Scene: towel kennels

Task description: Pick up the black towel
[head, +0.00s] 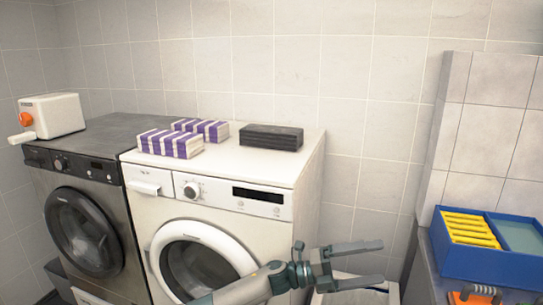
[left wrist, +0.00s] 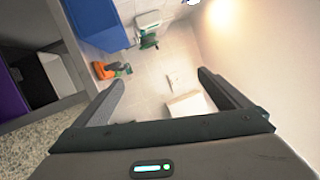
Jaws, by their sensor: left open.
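The black towel (head: 271,137) lies folded on top of the white washing machine (head: 300,171), near its right back part. My left gripper (head: 383,263) is in front and to the right of the machine, lower than its top and well apart from the towel. Its two fingers are spread with nothing between them. In the left wrist view the open fingers (left wrist: 165,88) point toward the floor area, and the towel is not seen there. My right gripper is in neither view.
Two purple-and-white striped towels (head: 171,144) (head: 203,129) lie left of the black towel. A dark washing machine (head: 80,150) stands at the left with a white box-shaped device (head: 52,115) on it. A blue box (head: 490,262) with yellow items is at the right.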

